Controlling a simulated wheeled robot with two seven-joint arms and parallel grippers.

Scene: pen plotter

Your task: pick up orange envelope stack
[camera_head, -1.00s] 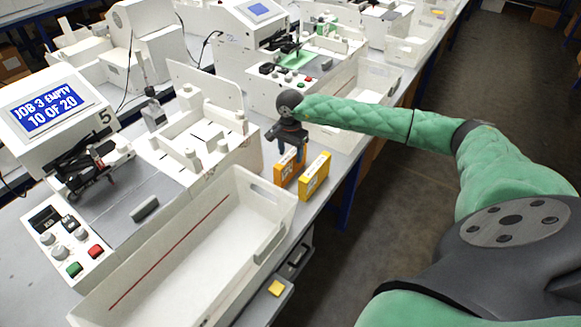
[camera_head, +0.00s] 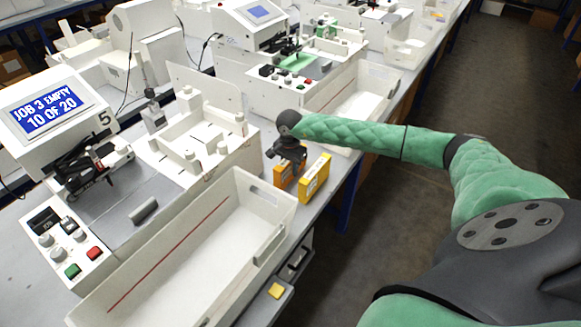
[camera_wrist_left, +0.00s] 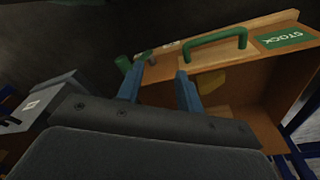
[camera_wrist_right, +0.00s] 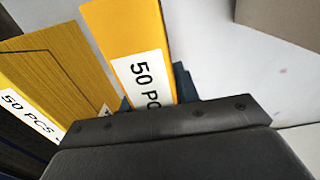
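Two upright packs stand side by side on the bench right of the white tray in the head view. The left one is the orange envelope stack (camera_head: 281,179); the right one is yellower (camera_head: 315,178). My right gripper (camera_head: 288,167) points down over the orange stack, its fingers hidden there. In the right wrist view the orange stack (camera_wrist_right: 125,40), with a white "50 PC…" label, lies between my blue fingertips (camera_wrist_right: 155,92). They look spread, one on each side; contact is unclear. My left gripper (camera_wrist_left: 158,85) is open and empty.
The yellower pack (camera_wrist_right: 45,75) stands close beside the right gripper. A long white tray (camera_head: 262,190) lies left of the packs. A plotter station with a "JOB 3 EMPTY 10 OF 20" screen (camera_head: 45,110) is further left. A brown box marked STOCK (camera_wrist_left: 250,85) with a green handle faces my left gripper.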

